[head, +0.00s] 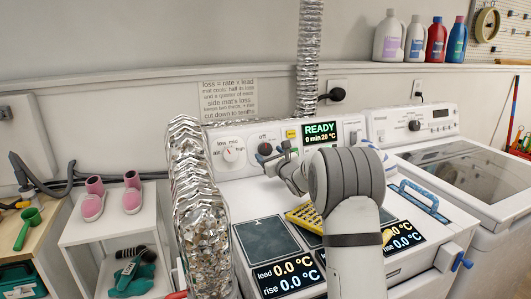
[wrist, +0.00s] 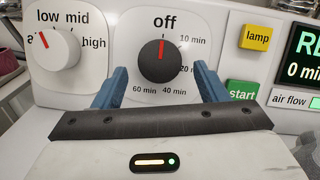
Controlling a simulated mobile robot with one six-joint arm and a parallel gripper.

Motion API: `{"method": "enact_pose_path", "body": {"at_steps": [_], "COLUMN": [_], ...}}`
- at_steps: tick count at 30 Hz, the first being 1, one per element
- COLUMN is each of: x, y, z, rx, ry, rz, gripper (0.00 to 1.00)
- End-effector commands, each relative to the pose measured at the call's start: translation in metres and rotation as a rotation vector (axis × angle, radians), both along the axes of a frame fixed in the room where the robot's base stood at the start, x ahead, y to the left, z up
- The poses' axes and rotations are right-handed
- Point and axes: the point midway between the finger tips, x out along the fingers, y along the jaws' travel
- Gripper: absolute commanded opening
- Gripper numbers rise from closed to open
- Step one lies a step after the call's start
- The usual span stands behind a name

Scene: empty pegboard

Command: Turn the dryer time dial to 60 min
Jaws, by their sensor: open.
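The time dial (wrist: 160,61) is a round black knob with a red pointer on a white panel. Its pointer is straight up at "off". Labels 10, 20, 40 and 60 min run clockwise around it, with 60 min at lower left. My gripper (wrist: 160,78) is open, its blue fingers left and right of the dial, with nothing held. I cannot tell whether they touch it. In the head view the dial (head: 264,149) is just behind my gripper (head: 275,154). The dryer display (head: 321,132) reads READY, 0 min, 20 °C.
A white heat dial (wrist: 58,50) is left of the time dial. A yellow lamp button (wrist: 257,37) and green start button (wrist: 242,93) are right of it. A silver duct (head: 200,215) rises at left. A yellow slotted piece (head: 304,217) lies on the dryer top.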

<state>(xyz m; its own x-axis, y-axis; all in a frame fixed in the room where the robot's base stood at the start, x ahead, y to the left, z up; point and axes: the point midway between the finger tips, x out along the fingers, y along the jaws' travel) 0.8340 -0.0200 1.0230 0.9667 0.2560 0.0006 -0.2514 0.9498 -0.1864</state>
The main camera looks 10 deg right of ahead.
Motion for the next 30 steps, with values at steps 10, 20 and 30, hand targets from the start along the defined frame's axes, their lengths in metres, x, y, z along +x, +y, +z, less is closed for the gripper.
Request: {"method": "enact_pose_path", "body": {"at_steps": [10, 20, 30], "x": [0.0153, 0.0150, 0.0148], "y": [0.0040, 0.0032, 0.0030], "z": [0.0001, -0.0001, -0.0003], "rx": [0.001, 0.001, 0.001], "ry": [0.001, 0.001, 0.002], "rz": [-0.001, -0.002, -0.002], "gripper": [0.66, 0.49, 0.22]}}
